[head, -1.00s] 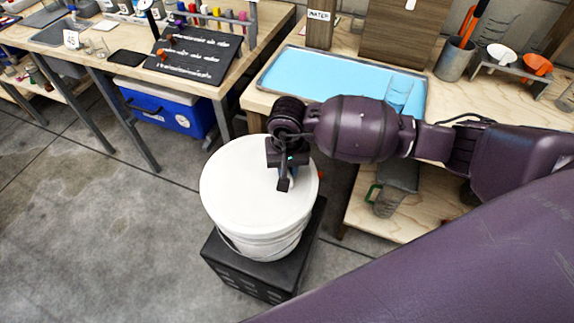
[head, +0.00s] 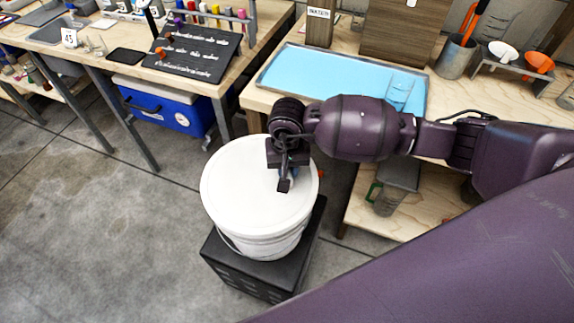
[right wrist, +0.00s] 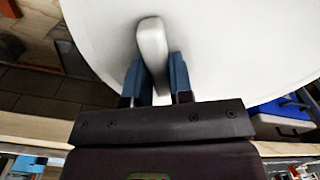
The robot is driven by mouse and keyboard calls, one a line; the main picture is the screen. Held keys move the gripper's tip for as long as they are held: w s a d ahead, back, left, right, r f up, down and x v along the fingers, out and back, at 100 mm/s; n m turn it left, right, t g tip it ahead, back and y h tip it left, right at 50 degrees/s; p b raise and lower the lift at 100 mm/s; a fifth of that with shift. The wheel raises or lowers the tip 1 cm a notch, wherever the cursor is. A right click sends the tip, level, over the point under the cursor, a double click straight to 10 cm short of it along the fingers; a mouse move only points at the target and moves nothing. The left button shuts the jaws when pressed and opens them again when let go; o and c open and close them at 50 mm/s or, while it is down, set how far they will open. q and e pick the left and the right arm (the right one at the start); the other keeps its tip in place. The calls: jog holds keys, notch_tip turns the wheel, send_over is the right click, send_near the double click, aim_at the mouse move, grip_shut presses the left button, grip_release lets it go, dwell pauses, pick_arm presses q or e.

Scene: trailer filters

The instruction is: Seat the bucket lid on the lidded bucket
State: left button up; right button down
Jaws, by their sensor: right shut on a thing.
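The white bucket lid (head: 240,195) lies flat across the top of the white lidded bucket (head: 265,247). I cannot tell whether its rim is pressed fully down all round. My right gripper (head: 286,183) is over the lid's far right part, pointing down. In the right wrist view, the right gripper (right wrist: 157,82) has its blue fingers on both sides of the lid's raised white handle (right wrist: 152,45), shut on it. The lid (right wrist: 235,45) fills much of that view. The bucket's inside is hidden. My left gripper is not in view.
The bucket stands on a black crate-like stand (head: 258,277) on the concrete floor. A wooden bench with a blue tray (head: 330,80) is behind it at the right. A blue cooler (head: 165,108) sits under the left table. The floor at left is clear.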

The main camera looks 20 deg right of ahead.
jog(key=shift+f, duration=0.1)
dwell(0.3)
jog(key=shift+f, duration=0.25)
dwell(0.6)
jog(key=shift+f+b, duration=0.15)
jog(key=shift+b, duration=0.15)
dwell(0.5)
jog(key=c, duration=1.1)
grip_release()
jog(key=o, duration=0.6)
jog(key=shift+o, duration=0.2)
